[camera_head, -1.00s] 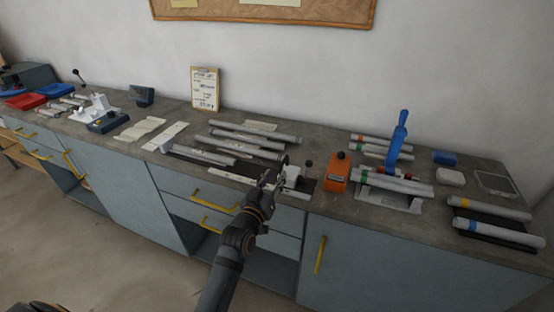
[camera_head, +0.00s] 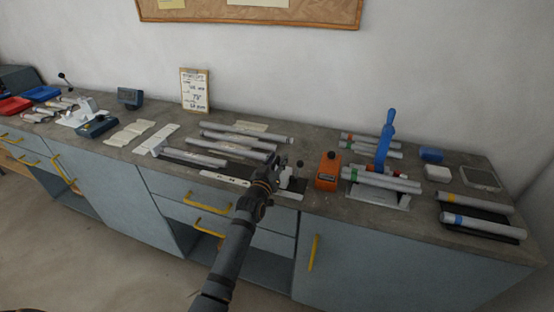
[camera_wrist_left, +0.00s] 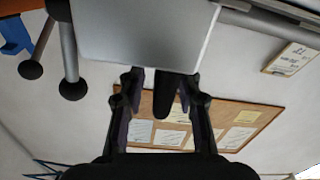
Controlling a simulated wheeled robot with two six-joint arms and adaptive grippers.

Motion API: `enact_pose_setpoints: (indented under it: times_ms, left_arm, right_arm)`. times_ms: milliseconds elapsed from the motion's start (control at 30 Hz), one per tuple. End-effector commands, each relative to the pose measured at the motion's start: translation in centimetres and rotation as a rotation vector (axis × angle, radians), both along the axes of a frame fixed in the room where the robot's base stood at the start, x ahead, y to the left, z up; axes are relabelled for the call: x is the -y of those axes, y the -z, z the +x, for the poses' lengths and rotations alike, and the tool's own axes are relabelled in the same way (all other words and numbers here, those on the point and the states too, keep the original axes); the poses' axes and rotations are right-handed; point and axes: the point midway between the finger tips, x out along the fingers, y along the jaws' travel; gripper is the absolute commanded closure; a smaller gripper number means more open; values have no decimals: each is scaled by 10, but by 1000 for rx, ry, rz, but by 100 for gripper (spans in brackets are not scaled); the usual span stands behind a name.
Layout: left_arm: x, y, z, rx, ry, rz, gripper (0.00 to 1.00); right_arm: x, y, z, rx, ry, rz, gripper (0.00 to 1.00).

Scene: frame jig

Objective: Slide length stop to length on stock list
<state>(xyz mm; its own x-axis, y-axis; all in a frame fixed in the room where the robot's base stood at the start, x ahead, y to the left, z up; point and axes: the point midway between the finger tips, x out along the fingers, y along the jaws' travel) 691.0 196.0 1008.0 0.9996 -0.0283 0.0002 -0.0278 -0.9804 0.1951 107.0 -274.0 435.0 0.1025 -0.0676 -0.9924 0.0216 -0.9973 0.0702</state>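The length stop appears to be the small white block (camera_head: 287,180) at the right end of the dark rail at the front of the bench. A lever with a black knob (camera_head: 300,164) stands beside it. My left gripper (camera_head: 268,178) is just left of the block, low over the bench edge. In the left wrist view a pale grey block (camera_wrist_left: 145,30) fills the top, just past the fingertips. The left fingers (camera_wrist_left: 165,85) are apart, with a dark piece between them; contact is unclear. The stock list (camera_head: 195,90) leans on the wall; its figures are too blurred to read surely. My right gripper is out of view.
Grey tubes (camera_head: 240,142) lie behind the rail. A white strip with marks (camera_head: 225,180) lies along the front edge. An orange box (camera_head: 327,170) and a blue-handled tool (camera_head: 384,140) stand to the right. Two tubes rest on a dark stand (camera_head: 475,213) at far right.

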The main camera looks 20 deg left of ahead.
Motion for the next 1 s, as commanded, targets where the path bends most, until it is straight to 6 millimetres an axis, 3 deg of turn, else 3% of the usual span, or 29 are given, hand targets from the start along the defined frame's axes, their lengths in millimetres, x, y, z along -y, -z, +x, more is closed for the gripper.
enact_pose_setpoints:
  times_ms: [33,233,700,867,1000]
  left_arm:
    - [0,0,0,0,0,0,74]
    - [0,0,0,0,0,0,100]
    - [-4,0,0,0,0,1,100]
    - [-26,1,1,-1,-1,3,100]
    - [-60,2,2,1,-1,8,100]
  right_arm:
    - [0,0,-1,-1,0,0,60]
    - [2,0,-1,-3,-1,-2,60]
    - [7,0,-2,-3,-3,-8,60]
    - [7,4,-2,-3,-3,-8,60]
    - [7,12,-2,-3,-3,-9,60]
